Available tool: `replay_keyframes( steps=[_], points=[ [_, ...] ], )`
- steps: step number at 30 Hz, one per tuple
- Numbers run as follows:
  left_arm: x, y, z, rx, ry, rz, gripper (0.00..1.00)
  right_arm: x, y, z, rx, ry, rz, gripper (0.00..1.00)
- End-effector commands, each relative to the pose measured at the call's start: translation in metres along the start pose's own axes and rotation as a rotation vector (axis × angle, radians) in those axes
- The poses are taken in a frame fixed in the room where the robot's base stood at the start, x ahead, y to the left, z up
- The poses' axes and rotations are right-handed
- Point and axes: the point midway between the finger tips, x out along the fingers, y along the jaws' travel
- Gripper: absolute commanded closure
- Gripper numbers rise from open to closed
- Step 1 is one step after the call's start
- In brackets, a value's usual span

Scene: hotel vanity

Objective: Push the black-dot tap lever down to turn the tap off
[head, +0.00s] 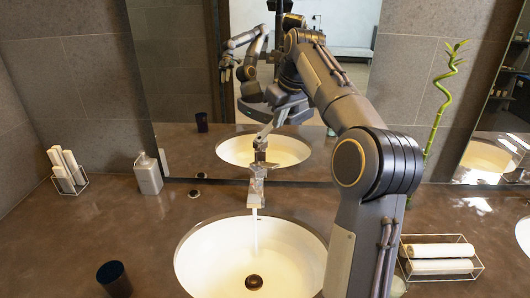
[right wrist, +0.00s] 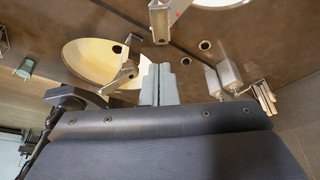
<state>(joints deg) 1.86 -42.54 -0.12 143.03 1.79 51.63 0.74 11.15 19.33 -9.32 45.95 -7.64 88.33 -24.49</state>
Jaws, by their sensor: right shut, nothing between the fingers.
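The tap (head: 257,185) stands behind the sink basin (head: 190,262), and a stream of water (head: 255,235) runs from its spout. My right gripper (head: 270,125) is above and behind the tap, pointing down. Its fingers (right wrist: 159,68) are shut and empty, with a small gap to the tap. My left gripper is not directly in view.
A mirror (head: 190,100) close behind the tap reflects the tap, basin and arm. A grey dispenser (head: 148,174), a rack of rolled towels (head: 68,172) and a dark cup (head: 114,280) stand left. A wire basket of towels (head: 440,266) is right. The counter left of the basin has free room.

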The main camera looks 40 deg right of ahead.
Motion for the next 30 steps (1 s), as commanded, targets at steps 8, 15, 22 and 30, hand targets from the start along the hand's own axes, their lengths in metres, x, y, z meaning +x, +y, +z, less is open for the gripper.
replay_keyframes(
  steps=[8,15,22,30],
  points=[
    [0.004,-0.002,0.002,0.000,0.000,0.000,0.64,0.045,0.000,0.001,0.000,-0.003,-0.001,1.00],
    [0.004,-0.002,0.002,0.000,0.000,0.000,0.64,0.096,0.000,0.001,0.002,-0.003,-0.001,1.00],
    [0.005,-0.002,0.003,0.000,0.000,0.000,0.64,0.118,0.000,0.022,0.002,0.001,0.000,1.00],
    [0.005,-0.002,0.003,0.000,0.000,0.000,0.64,0.126,0.000,0.029,0.001,0.002,0.000,1.00]
  ],
)
